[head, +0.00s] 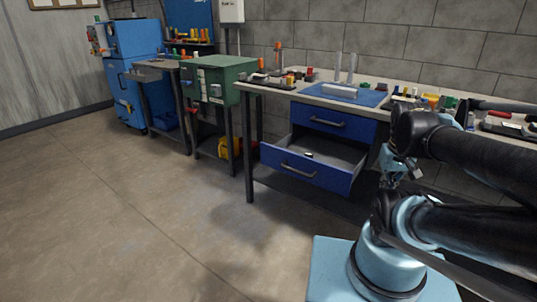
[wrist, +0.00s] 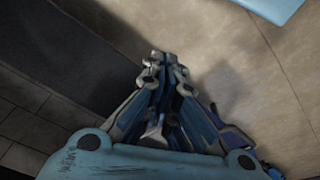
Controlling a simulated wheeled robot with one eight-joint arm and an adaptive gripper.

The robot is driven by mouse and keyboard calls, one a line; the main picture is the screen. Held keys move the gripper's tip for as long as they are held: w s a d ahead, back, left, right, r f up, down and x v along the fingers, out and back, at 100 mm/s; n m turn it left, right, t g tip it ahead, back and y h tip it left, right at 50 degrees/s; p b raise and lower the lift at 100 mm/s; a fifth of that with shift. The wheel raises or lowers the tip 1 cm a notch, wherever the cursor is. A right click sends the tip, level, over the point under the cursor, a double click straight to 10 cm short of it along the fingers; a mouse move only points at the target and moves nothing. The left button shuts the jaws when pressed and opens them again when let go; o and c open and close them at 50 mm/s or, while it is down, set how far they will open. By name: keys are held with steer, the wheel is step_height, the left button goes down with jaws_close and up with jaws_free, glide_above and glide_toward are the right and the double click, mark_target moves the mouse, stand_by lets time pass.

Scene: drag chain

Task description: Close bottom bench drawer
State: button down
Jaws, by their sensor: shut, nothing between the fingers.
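The bottom bench drawer (head: 305,171) is blue with a dark bar handle and stands pulled out from the workbench (head: 249,150) in the head view. Its open tray shows, with a small item inside. The blue top drawer (head: 334,121) above it looks shut. My gripper (head: 397,172) is to the right of the open drawer, apart from it in the picture, and partly hidden by my arm. In the wrist view my gripper (wrist: 166,60) has its fingertips together with nothing between them. A blue edge (wrist: 236,140) shows beside the fingers; I cannot tell whether it is the drawer.
The bench top holds a blue mat (head: 345,96), tools and several small parts. A green machine (head: 213,80) on a stand and a blue cabinet (head: 131,65) are to the left. The floor (head: 150,215) in front of the drawer and to the left is clear.

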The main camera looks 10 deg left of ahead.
steer(key=w+a+r+n+t+h, duration=0.1)
steer(key=w+a+r+n+h, duration=0.35)
steer(key=w+a+n, duration=1.2)
steer(key=s+a+f+n+t+y, duration=0.1)
steer(key=s+a+f+n+t, duration=0.15)
steer(key=a+n, duration=0.85)
steer(key=s+a+f+n+t, duration=0.1)
steer(key=a+n+t, duration=0.2)
steer(key=a, duration=1.6)
glide_toward(273, 157)
step_height(273, 157, down, 3)
steer(key=w, duration=0.1)
steer(key=shift+w+d+r+m+g, duration=0.1)
steer(key=shift+w+d+m+g, duration=0.05)
steer(key=shift+w+d, duration=0.3)
steer(key=shift+w+d+r+m+g, duration=0.1)
steer(key=shift+w+d, duration=0.2)
steer(key=shift+w, duration=0.3)
